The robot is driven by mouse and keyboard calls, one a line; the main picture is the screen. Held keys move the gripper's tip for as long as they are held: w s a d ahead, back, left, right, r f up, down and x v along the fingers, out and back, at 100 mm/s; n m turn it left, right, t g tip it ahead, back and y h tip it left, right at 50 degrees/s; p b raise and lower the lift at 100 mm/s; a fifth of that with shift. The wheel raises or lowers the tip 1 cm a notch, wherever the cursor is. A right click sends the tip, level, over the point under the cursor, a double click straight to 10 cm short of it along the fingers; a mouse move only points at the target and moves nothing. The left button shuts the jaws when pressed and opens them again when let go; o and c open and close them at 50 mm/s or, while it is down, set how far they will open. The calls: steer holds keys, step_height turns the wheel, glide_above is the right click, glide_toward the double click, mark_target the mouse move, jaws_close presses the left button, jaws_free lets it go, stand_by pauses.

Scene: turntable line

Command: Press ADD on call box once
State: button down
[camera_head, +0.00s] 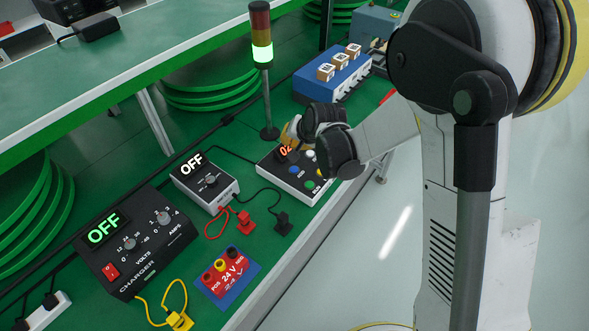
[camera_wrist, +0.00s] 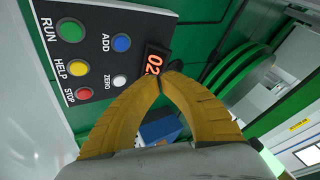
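The call box (camera_head: 276,168) stands on the green bench in the head view. The wrist view shows its dark face (camera_wrist: 97,18) with the blue ADD button (camera_wrist: 121,42), which also shows in the head view (camera_head: 294,169). Its orange display (camera_wrist: 153,64) reads 02. My gripper (camera_wrist: 162,77) is shut and empty, its yellow fingertips together over the display's edge in the wrist view. They are beside the ADD button, not over it. In the head view my gripper (camera_head: 288,137) is at the box's far end, partly hiding the display. Whether the tips touch the box, I cannot tell.
On the call box are RUN (camera_wrist: 70,30), HELP (camera_wrist: 77,67), ZERO (camera_wrist: 119,81) and STOP (camera_wrist: 83,93) buttons. A stack light (camera_head: 261,50) glows green behind it. A blue block holder (camera_head: 318,87) stands beyond, and a charger (camera_head: 130,240) at left.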

steer(key=b, duration=0.5)
glide_above(288, 164)
steer(key=s+d, duration=0.1)
steer(key=s, duration=0.1)
step_height(288, 164, down, 7)
steer(key=shift+d+f, duration=0.1)
steer(key=shift+d, duration=0.05)
steer(key=shift+f, duration=0.5)
steer(key=shift+f+b, duration=0.1)
steer(key=shift+b, duration=0.25)
steer(key=shift+f+b, duration=0.35)
steer(key=shift+b, duration=0.05)
steer(key=shift+f+b, duration=0.35)
stand_by(0.5)
steer(key=shift+r, duration=0.15)
steer(key=shift+r+p, duration=0.45)
steer(key=shift+r, duration=0.2)
steer(key=shift+r, duration=0.15)
steer(key=shift+r+p, duration=1.6)
steer(key=shift+r, duration=0.75)
